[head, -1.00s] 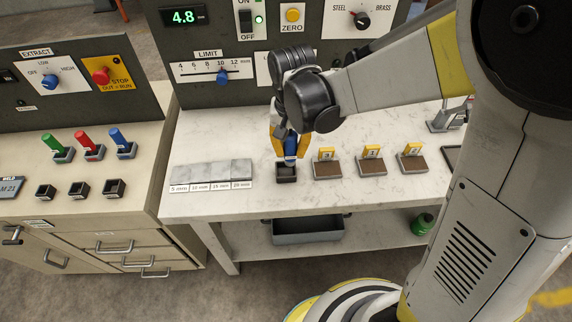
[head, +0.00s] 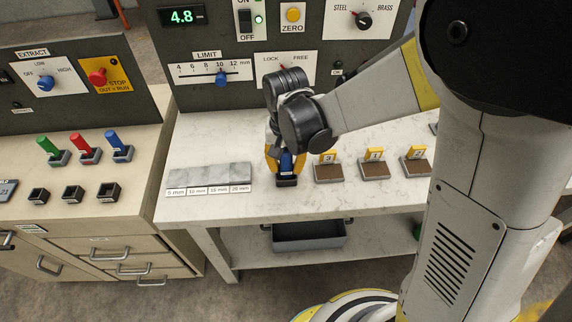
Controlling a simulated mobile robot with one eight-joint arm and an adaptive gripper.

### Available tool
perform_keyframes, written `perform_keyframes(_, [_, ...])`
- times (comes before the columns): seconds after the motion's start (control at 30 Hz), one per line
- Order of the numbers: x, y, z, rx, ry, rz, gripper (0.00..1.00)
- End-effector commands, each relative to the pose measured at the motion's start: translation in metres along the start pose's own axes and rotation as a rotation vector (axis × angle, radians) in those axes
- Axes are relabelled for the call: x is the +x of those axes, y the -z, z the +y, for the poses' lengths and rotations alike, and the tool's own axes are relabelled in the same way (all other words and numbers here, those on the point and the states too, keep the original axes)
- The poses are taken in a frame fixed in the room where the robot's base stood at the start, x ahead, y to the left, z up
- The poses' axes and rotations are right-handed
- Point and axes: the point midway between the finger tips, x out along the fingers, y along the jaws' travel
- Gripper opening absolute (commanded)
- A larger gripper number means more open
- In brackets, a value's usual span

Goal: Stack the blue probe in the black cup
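My gripper (head: 286,168) points down over the white table, with its yellow fingers on both sides of a blue probe (head: 287,164); it looks shut on it. The black cup (head: 287,182) is right under the gripper, near the table's front edge. The probe's lower end is at the cup's mouth; I cannot tell how deep it sits, since the fingers and cup wall hide it.
Three small black cups (head: 74,193) stand on the left bench. Grey gauge blocks (head: 209,175) lie left of the gripper. Yellow numbered tags on brown-topped blocks (head: 328,172) stand close on the right. An upright control panel (head: 220,108) rises behind.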

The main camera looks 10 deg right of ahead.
Motion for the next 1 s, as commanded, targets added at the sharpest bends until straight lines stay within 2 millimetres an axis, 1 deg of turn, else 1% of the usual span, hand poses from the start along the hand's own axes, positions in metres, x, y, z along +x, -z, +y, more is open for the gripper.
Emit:
perform_keyframes(0.33, [-0.002, 0.0, 0.0, 0.0, 0.0, 0.0, 0.45])
perform_keyframes(0.47, [-0.014, 0.0, 0.0, 0.0, 0.0, 0.0, 0.45])
perform_keyframes(0.57, [-0.034, 0.0, 0.0, 0.0, 0.0, 0.0, 0.45])
perform_keyframes(0.7, [-0.069, 0.0, 0.0, 0.0, 0.0, 0.0, 0.45])
perform_keyframes(0.8, [-0.091, 0.0, 0.0, 0.0, 0.0, 0.0, 0.45])
perform_keyframes(0.9, [-0.109, 0.0, 0.0, 0.0, 0.0, 0.0, 0.45])
perform_keyframes(1.0, [-0.12, 0.0, 0.0, 0.0, 0.0, 0.0, 0.45])
